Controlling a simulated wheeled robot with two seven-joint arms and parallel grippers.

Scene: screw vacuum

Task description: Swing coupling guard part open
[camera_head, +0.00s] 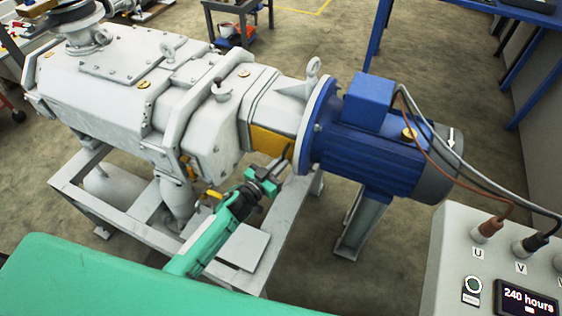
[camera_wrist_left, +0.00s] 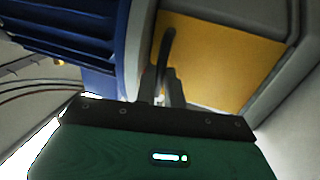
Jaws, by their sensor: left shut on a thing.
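The yellow coupling guard part (camera_head: 271,143) sits flat in the grey housing between the pump body and the blue motor (camera_head: 352,142). In the left wrist view the yellow guard panel (camera_wrist_left: 222,60) fills the upper right, with a dark curved handle (camera_wrist_left: 168,50) at its left edge. My left gripper (camera_head: 279,166) reaches the guard from below; in the wrist view its fingers (camera_wrist_left: 163,88) are shut on the handle. The contact at the fingertips is partly hidden in the head view. My right gripper is in neither view.
The grey pump (camera_head: 130,95) stands on a metal frame (camera_head: 130,235). A control box (camera_head: 480,240) with thick cables stands at the lower right. A blue bench (camera_head: 510,12) is at the upper right. Open floor (camera_head: 330,45) lies behind the motor.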

